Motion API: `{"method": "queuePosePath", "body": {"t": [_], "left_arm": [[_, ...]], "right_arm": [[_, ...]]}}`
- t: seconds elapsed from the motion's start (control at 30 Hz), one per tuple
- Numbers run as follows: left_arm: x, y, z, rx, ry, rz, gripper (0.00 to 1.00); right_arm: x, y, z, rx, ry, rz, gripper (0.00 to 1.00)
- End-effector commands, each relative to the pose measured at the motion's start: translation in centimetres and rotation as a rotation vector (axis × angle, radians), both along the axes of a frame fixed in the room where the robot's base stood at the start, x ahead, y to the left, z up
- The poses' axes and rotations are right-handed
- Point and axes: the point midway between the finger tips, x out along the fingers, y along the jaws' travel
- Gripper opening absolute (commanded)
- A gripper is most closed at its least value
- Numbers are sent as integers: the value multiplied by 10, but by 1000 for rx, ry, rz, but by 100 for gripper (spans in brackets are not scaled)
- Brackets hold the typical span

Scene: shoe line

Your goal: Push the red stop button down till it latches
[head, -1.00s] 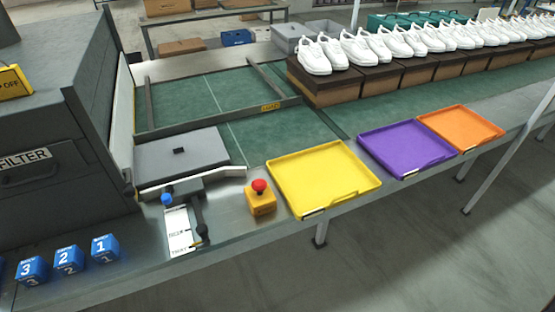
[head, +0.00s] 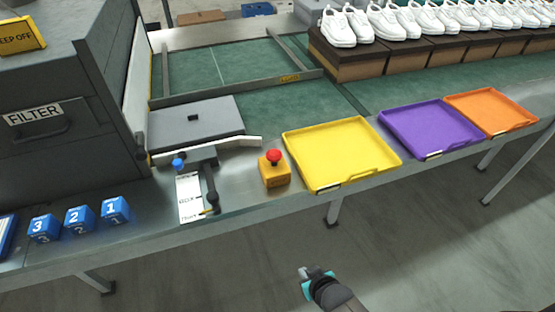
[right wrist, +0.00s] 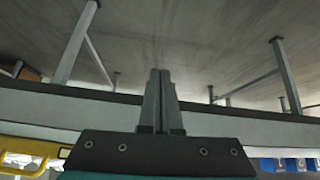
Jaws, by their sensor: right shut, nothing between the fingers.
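The red stop button (head: 273,156) sits on top of a yellow-orange box (head: 275,175) on the metal bench, just left of the yellow tray. Its cap stands up from the box. My right gripper (head: 308,273) is in front of the bench, over the floor and well apart from the button. In the right wrist view its two fingers (right wrist: 160,85) are together with nothing between them. The button cannot be made out in the right wrist view. My left gripper is not in view.
Yellow (head: 340,152), purple (head: 432,128) and orange (head: 490,111) trays line the bench to the right. A lever with a blue knob (head: 178,164) stands left of the button. Numbered blue blocks (head: 80,219) lie farther left. A grey filter cabinet (head: 65,120) rises at left.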

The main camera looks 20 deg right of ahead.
Motion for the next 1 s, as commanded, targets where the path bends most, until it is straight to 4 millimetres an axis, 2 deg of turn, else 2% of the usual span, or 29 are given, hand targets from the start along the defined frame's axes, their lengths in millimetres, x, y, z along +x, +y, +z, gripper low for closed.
{"method": "queuePosePath", "body": {"t": [0.03,0.1,0.17,0.2,0.3,0.4,0.5,0.6,0.7,1.0], "left_arm": [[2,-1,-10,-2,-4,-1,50],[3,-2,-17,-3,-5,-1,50],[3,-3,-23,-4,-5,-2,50],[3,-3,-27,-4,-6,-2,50],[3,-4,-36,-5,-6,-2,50],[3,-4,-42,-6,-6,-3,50],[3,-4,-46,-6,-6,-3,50],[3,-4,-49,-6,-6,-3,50],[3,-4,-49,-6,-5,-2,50],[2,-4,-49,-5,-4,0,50]], "right_arm": [[32,0,22,11,-84,-10,0],[67,0,57,25,-183,-23,0],[93,0,90,38,-271,-34,0],[107,0,113,46,-326,-40,0],[135,-1,168,65,-455,-53,0],[150,-3,216,80,-561,-60,0],[157,-3,250,93,-635,-66,0],[159,-4,271,100,-679,-69,0],[160,-4,280,102,-696,-71,0],[160,-4,281,103,-697,-70,0]]}}
